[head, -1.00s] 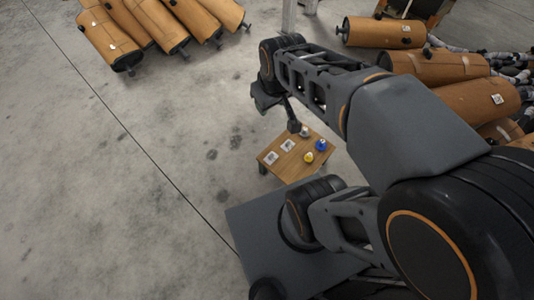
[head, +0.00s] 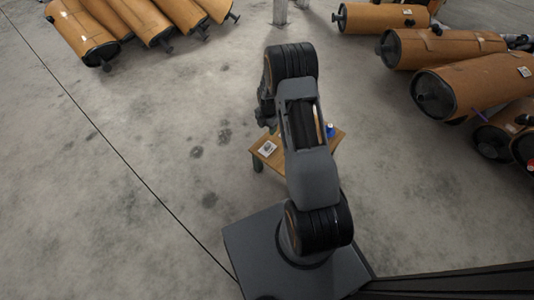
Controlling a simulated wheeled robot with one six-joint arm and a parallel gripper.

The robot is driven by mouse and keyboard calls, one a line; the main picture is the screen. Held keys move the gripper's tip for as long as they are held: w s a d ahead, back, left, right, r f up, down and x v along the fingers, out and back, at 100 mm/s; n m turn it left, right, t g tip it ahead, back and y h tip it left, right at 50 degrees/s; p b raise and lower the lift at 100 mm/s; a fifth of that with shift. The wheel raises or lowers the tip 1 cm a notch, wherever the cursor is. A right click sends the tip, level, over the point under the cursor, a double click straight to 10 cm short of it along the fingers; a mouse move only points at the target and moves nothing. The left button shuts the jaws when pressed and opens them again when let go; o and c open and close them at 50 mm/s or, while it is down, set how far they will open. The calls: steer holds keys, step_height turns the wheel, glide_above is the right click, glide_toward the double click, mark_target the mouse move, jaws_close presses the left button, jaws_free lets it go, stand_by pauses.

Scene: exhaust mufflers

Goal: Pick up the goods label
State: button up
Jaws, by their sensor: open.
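A small white label (head: 268,148) with a dark print lies flat on the left part of a small wooden table (head: 258,138). My arm crosses over the table and hides its middle, so a second white card seen earlier is covered now. My gripper (head: 265,118) shows partly at the far left edge of the table, below the wrist. It is open and looks empty, apart from the label and on the far side of it. Its fingertips are too small and dark to make out well.
A blue item (head: 330,130) stands at the table's right, partly behind my arm. Orange-brown mufflers lie at the upper left (head: 85,35) and in a pile at the right (head: 470,90). A grey post (head: 280,10) stands at the back. The concrete floor at the left is clear.

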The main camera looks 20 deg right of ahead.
steer(key=b, duration=0.3)
glide_toward(268, 144)
steer(key=f, duration=0.5)
steer(key=shift+s+a+f, duration=0.1)
steer(key=shift+s, duration=0.1)
steer(key=shift+w+f+b, duration=0.1)
steer(key=shift+f+b, duration=1.4)
steer(key=shift+f, duration=1.4)
steer(key=shift+r, duration=0.1)
jaws_close()
steer(key=shift+r, duration=0.1)
